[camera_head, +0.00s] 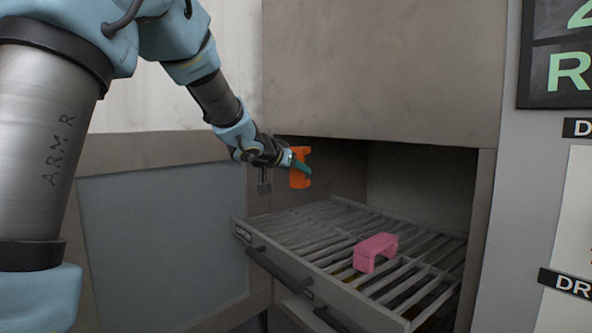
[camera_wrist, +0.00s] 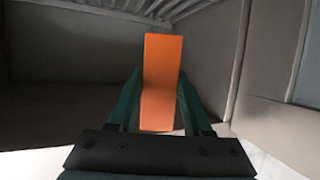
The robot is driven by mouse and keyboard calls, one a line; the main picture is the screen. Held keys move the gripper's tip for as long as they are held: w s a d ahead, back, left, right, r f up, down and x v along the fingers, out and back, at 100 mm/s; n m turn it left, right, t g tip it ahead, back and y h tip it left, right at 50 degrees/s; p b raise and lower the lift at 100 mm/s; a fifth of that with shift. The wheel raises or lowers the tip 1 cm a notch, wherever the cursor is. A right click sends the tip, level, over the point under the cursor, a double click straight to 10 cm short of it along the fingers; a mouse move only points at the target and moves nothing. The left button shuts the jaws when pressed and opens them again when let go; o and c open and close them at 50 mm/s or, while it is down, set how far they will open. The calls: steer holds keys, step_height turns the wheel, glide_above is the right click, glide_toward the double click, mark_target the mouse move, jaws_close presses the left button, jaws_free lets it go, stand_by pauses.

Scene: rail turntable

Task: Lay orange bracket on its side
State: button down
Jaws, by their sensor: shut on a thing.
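The orange bracket (camera_head: 300,168) is held in the air above the back left part of an open slatted drawer (camera_head: 340,286) in the head view. It looks upright, with its long side vertical there. My gripper (camera_head: 297,165) is shut on it. In the wrist view, the orange bracket (camera_wrist: 162,80) stands between the green fingers of my gripper (camera_wrist: 160,105), with one flat orange face toward the camera. The bracket appears clear of the slats. Its far side is hidden in the wrist view.
A pink bracket (camera_head: 375,251) stands on the slats toward the right. The slats to its left are bare. Cabinet walls enclose the back and right, and the upper cabinet panel (camera_head: 385,70) hangs above the opening. The drawer front has a dark handle (camera_head: 277,268).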

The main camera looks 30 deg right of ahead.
steer(key=shift+f+b, duration=0.2)
steer(key=shift+b, duration=0.1)
step_height(320, 180, down, 7)
steer(key=b, duration=0.8)
steer(key=shift+f+b, duration=1.1)
steer(key=shift+f, duration=0.6)
steer(key=shift+f+b, duration=0.4)
steer(key=shift+f, duration=0.15)
steer(key=shift+c, duration=1.2)
jaws_free()
steer(key=p+v, duration=0.1)
steer(key=v, duration=0.9)
steer(key=shift+s+a+r, duration=0.15)
steer(key=shift+s+a, duration=0.05)
steer(key=shift+a, duration=0.1)
